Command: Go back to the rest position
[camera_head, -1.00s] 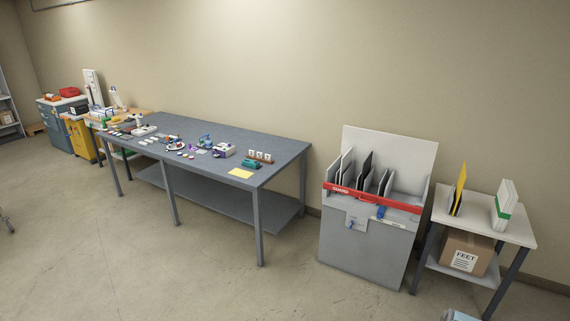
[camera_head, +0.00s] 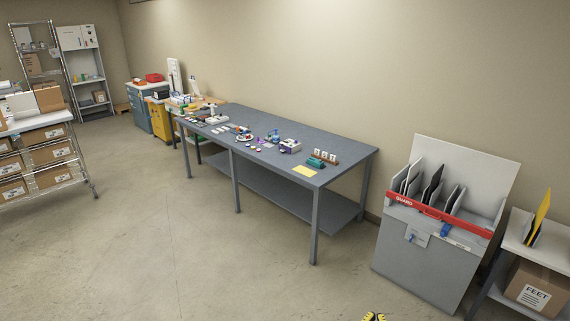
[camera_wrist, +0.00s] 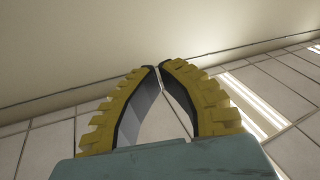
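My gripper (camera_wrist: 159,67) has yellow ribbed fingers with black inner pads. In the wrist view its fingertips come together at the top, with nothing held between them. Behind the fingers are a plain wall and a panelled surface with bright light strips, apparently the ceiling, so the gripper seems to point upward. In the head view only the yellow and black tips of my gripper (camera_head: 375,317) show at the bottom edge, over bare floor and left of the grey guarded cabinet (camera_head: 418,262).
A long grey table (camera_head: 340,160) with small items stands along the wall. The cabinet has a red guard bar (camera_head: 430,213) and upright panels. A wire rack (camera_head: 75,165) with boxes stands left. The middle floor is clear.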

